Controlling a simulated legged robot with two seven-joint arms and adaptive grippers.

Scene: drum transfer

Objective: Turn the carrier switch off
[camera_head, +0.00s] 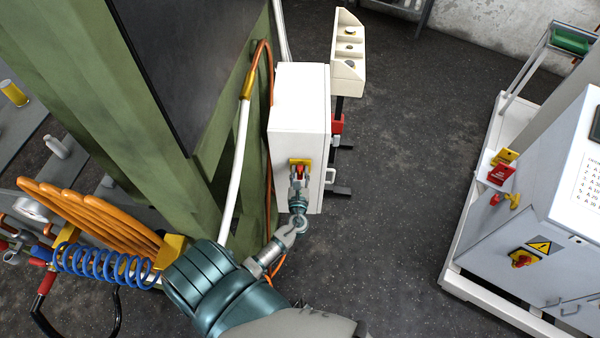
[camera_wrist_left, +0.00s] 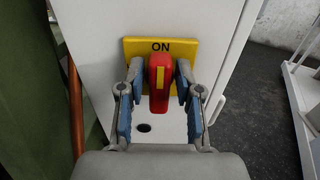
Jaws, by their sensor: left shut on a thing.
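The carrier switch is a red handle with a yellow stripe (camera_wrist_left: 159,85) on a yellow plate (camera_wrist_left: 133,47) marked ON. The handle stands upright. The plate is on the front of a white box (camera_head: 300,100) beside the green column. My left gripper (camera_head: 299,178) reaches the switch from below in the head view. In the left wrist view its two blue-padded fingers (camera_wrist_left: 159,88) stand on either side of the red handle, shut on it. The red handle also shows in the head view (camera_head: 300,169), partly hidden by the gripper. My right gripper is not in view.
A green column (camera_head: 215,190) stands left of the box, with an orange cable (camera_head: 269,60) between. Orange and blue coiled hoses (camera_head: 105,265) lie at lower left. A white cabinet (camera_head: 500,250) with another red switch (camera_head: 522,259) stands at right. Dark floor between is clear.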

